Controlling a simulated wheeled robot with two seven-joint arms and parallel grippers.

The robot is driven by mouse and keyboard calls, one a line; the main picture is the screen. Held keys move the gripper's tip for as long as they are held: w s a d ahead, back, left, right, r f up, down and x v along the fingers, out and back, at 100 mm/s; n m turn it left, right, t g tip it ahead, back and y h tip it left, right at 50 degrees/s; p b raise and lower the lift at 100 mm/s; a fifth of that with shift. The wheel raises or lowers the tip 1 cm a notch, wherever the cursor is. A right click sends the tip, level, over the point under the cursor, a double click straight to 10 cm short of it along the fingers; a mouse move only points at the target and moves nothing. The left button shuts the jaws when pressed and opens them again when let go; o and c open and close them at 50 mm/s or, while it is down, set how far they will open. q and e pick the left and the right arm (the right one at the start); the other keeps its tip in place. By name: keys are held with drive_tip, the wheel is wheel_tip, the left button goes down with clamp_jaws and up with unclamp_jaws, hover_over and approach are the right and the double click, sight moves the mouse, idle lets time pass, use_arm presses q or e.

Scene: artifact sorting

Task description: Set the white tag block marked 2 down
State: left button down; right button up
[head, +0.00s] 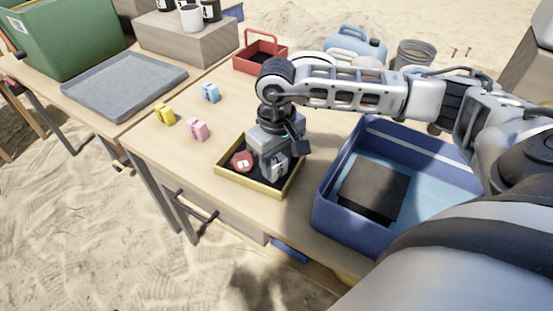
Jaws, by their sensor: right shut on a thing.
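My right gripper (275,166) points down over the yellow-rimmed tray (240,187) on the table. It is shut on a small white block (279,169), which I take for the white tag block; its number is too small to read. The block is at the tray's right part, and I cannot tell whether it touches the tray floor. A red round piece (242,160) lies in the tray just left of the gripper. My left gripper does not show.
A yellow block (165,114), a pink block (197,129) and a blue block (210,92) stand left on the table. A blue crate (335,222) holding a dark box (374,191) is at the right. A red basket (262,65) and grey tray (125,84) are behind.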

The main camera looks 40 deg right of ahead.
sight(276, 161)
drive_tip(key=shift+f, duration=0.1)
drive_tip(key=shift+f+b, duration=0.15)
drive_tip(key=shift+b, duration=0.15)
drive_tip(key=o, duration=0.9)
drive_tip(key=shift+o, duration=0.2)
wheel_tip(276, 161, up, 13)
drive_tip(key=p, duration=0.1)
drive_tip(key=shift+f, duration=0.2)
